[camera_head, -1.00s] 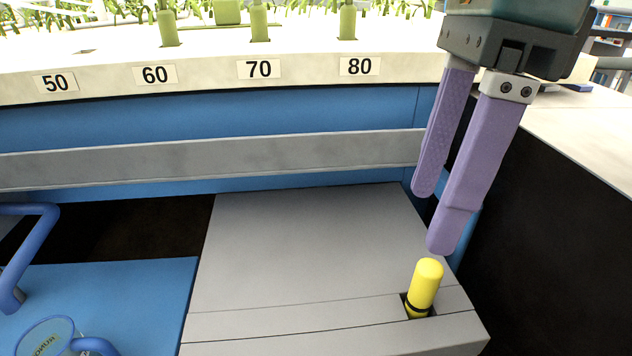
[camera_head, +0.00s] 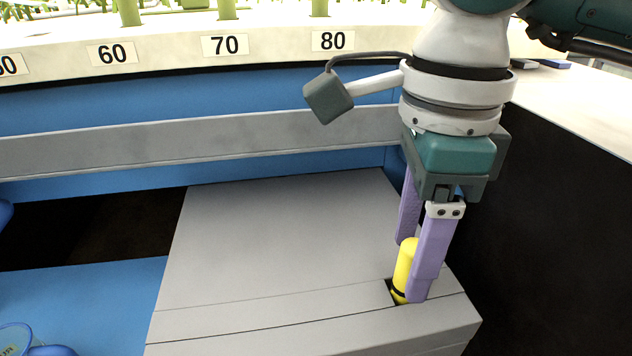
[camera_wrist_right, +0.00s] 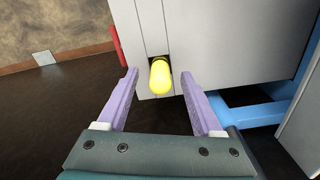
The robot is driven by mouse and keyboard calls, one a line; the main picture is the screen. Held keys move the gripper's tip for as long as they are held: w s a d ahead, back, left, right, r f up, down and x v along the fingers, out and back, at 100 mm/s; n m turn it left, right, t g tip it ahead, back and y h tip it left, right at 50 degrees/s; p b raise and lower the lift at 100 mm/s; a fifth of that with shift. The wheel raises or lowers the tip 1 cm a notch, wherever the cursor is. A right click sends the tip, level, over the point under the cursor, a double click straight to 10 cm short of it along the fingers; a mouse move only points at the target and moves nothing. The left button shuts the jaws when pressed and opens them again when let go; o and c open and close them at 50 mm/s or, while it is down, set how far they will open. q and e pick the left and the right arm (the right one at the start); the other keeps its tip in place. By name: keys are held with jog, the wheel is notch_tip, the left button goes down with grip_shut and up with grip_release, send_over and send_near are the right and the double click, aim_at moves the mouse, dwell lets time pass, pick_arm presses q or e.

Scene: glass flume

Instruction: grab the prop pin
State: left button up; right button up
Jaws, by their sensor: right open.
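The prop pin is a yellow rounded cylinder with a dark band (camera_head: 405,262). It stands in a square slot near the front right corner of the grey box (camera_head: 280,240). My right gripper (camera_head: 411,272) has long purple fingers pointing down. In the head view one finger partly covers the pin and the other is behind it. In the right wrist view the gripper (camera_wrist_right: 158,82) is open, and the pin (camera_wrist_right: 160,76) shows between and just beyond the fingertips. I cannot tell if a finger touches it. My left gripper is not in view.
A grey rail (camera_head: 200,142) runs along the blue wall behind the box, under a pale ledge with number labels (camera_head: 224,46). A black panel (camera_head: 560,220) stands close on the right. A blue surface (camera_head: 90,295) lies left of the box.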

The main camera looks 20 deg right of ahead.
jog(key=shift+c, duration=0.3)
grip_shut()
dwell(0.4)
